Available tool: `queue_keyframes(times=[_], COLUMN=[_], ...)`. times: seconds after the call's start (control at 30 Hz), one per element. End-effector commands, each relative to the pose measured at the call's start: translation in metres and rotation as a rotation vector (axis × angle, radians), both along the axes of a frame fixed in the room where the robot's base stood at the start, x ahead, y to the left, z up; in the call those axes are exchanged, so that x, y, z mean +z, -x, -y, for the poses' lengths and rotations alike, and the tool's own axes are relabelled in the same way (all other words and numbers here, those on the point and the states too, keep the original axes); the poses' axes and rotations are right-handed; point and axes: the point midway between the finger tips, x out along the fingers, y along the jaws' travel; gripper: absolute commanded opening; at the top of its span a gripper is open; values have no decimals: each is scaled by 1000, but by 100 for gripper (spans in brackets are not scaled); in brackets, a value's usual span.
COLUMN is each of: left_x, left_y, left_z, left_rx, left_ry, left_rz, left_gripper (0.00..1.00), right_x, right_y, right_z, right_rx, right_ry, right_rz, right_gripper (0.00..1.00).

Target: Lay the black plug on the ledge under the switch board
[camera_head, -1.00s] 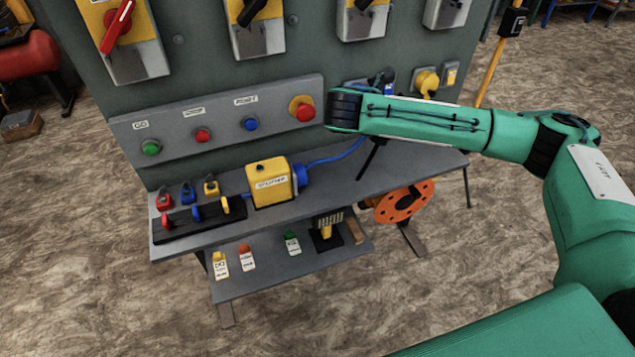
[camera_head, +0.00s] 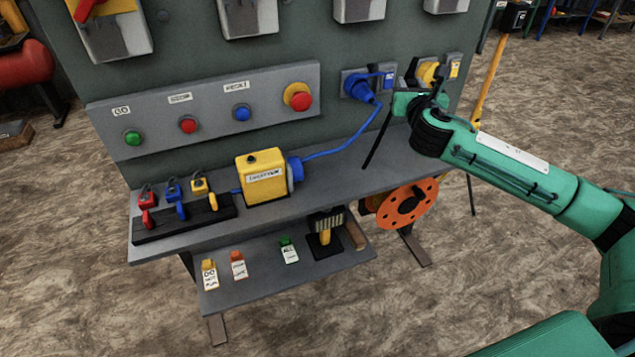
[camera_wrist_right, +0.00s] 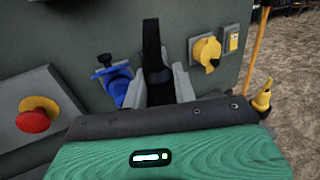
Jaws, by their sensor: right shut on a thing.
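My right gripper (camera_head: 404,100) comes in from the right, in front of the board near the blue socket. In the right wrist view its grey fingers (camera_wrist_right: 158,88) are shut on a black piece, which I take to be the black plug (camera_wrist_right: 152,50). In the head view a thin dark rod (camera_head: 377,138) slants down from the gripper over the ledge; whether it belongs to the plug is unclear. The grey ledge (camera_head: 335,172) runs under the switch board (camera_head: 330,55), with bare room at its right part. My left gripper is not in view.
A blue plug (camera_head: 358,86) sits in a socket, its blue cable (camera_head: 345,148) running to a yellow box (camera_head: 262,175) on the ledge. A yellow plug (camera_head: 427,73) is at the right. Padlocks stand left on a black rack (camera_head: 185,225). An orange reel (camera_head: 408,204) hangs below.

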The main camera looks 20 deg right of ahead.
Motion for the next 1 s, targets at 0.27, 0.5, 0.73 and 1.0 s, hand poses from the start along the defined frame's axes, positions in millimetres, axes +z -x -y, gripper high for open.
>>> queue_keyframes(times=[0.27,0.5,0.73,1.0], left_x=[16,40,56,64], left_y=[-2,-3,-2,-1], left_z=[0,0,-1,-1], left_rx=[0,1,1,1], left_ry=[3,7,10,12], left_rz=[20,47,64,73], left_gripper=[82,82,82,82], right_x=[-47,-112,-151,-175], right_y=[-1,0,-1,0], right_z=[1,1,1,1], right_rx=[2,2,1,1], right_ry=[3,2,2,2], right_rz=[7,8,10,9], right_gripper=[3,3,3,3])
